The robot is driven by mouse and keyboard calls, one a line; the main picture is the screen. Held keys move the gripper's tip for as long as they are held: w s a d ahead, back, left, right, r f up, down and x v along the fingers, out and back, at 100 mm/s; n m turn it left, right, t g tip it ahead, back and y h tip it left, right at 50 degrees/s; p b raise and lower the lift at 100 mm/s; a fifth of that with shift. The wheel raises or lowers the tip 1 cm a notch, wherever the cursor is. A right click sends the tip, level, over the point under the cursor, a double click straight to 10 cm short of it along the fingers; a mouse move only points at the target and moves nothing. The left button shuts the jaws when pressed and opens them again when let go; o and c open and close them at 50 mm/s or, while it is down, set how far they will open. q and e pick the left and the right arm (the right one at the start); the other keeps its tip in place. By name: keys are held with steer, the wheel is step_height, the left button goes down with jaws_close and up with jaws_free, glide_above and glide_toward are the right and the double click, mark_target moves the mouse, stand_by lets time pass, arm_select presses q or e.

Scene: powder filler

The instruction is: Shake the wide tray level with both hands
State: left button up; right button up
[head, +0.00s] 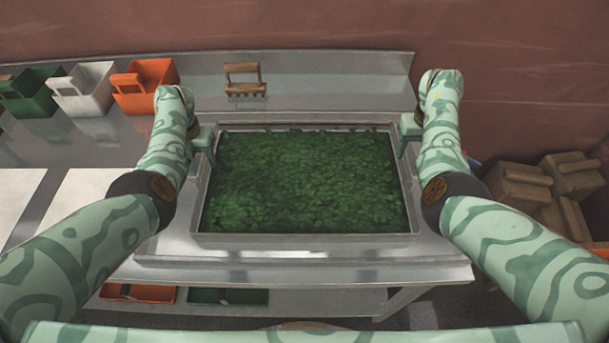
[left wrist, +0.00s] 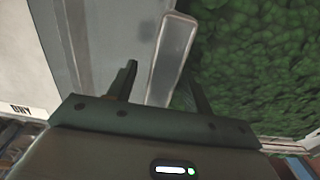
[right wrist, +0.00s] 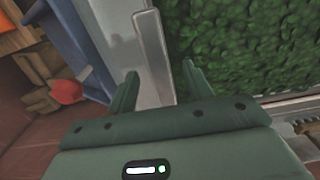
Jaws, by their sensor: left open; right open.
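The wide tray (head: 305,241) is grey metal and rectangular, lying on the steel bench in the head view. It is filled with green leafy material (head: 305,180), spread across its whole floor. My left gripper (head: 204,139) is at the tray's left side, and my right gripper (head: 407,131) is at its right side. In the left wrist view, a grey upright handle (left wrist: 172,58) stands between the open left fingers. In the right wrist view, a similar handle (right wrist: 152,58) stands between the open right fingers. Contact at the fingers cannot be made out.
A wooden toothed tool (head: 244,80) stands behind the tray. Green (head: 32,93), white (head: 84,90) and orange (head: 144,88) bins stand at the back left. White sheets (head: 88,200) lie on the left bench. Brown containers (head: 560,185) are stacked at the right.

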mark_target(411, 155)
arm_select(q)
steer(key=shift+f, duration=1.5)
arm_select(e)
steer(key=shift+f, duration=1.55)
arm_select(q)
jaws_close()
arm_select(e)
jaws_close()
arm_select(q)
steer(key=shift+w+r, duration=0.25)
arm_select(e)
steer(key=shift+w+r, duration=0.25)
steer(key=shift+r, duration=0.05)
